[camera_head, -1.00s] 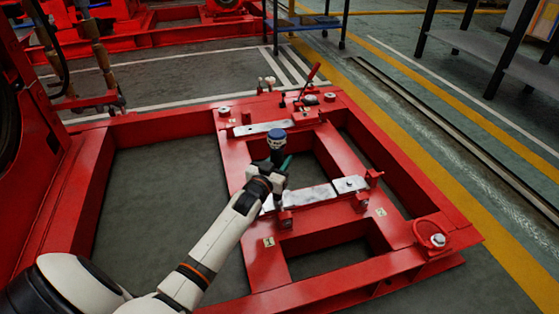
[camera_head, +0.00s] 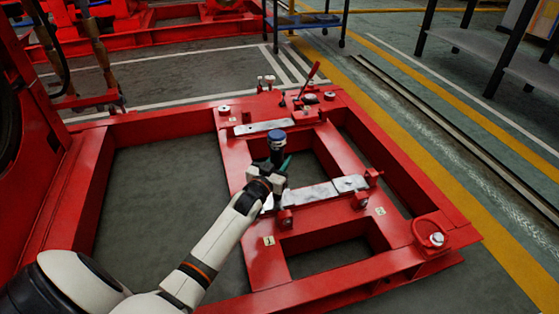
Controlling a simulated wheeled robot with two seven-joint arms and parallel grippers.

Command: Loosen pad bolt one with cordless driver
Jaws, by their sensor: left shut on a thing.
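My left gripper (camera_head: 271,181) is shut on the cordless driver (camera_head: 277,140), a dark upright tool with a blue top and a green part at its side. The driver stands over the red frame (camera_head: 232,162), between two silver pads. The far pad (camera_head: 256,128) lies beyond it, and the near pad (camera_head: 318,192) lies to its right, partly hidden by my gripper. A bolt head shows at the near pad's right end (camera_head: 350,183). The driver's lower end and any bolt under it are hidden, so I cannot tell whether they touch. My right gripper is out of view.
A red-handled lever (camera_head: 310,80) rises at the frame's far end, near two small pale-topped fittings (camera_head: 265,81). A red block with a round fitting (camera_head: 432,236) sits at the right corner. Red machinery (camera_head: 30,150) stands at left. The frame has open bays showing floor.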

